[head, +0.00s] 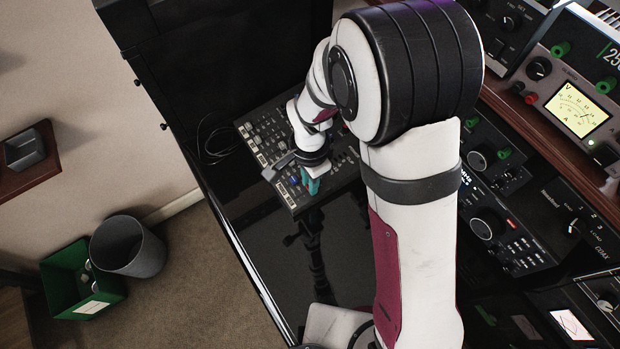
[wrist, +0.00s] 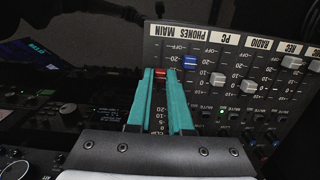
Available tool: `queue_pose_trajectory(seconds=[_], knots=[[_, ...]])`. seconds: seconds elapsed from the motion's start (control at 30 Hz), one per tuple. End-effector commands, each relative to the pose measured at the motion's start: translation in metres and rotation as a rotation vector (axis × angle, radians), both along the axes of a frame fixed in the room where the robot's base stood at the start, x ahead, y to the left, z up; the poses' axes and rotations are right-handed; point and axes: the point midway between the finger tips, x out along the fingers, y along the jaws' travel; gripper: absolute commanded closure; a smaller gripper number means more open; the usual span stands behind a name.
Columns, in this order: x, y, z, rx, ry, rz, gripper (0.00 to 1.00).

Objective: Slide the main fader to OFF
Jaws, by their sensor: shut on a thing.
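My gripper (wrist: 161,76) has teal fingers, shut on the red cap from both sides. In the head view my gripper (head: 312,184) is at the mixer's near edge, and the red cap is hidden there.
A blue-capped fader (wrist: 190,62) stands close to the right finger in the wrist view. Grey-capped faders, including one (wrist: 218,79), stand farther right. A black cable (head: 215,140) lies left of the mixer. Radio equipment (head: 495,235) fills the right side. Bare desk (head: 255,240) lies in front.

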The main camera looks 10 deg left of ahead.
Motion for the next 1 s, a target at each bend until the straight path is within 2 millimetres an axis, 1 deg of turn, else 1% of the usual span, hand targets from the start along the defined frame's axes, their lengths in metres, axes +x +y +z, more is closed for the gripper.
queue_pose_trajectory(seconds=[0.43, 0.6, 0.7, 1.0], knots=[[-0.001, 0.001, 0.000, 0.000, 0.000, 0.000, 1.00], [-0.018, 0.019, -0.002, 0.001, 0.001, 0.003, 1.00], [-0.026, 0.026, -0.003, 0.001, -0.001, 0.001, 1.00], [-0.029, 0.029, -0.004, 0.001, 0.001, -0.001, 1.00]])
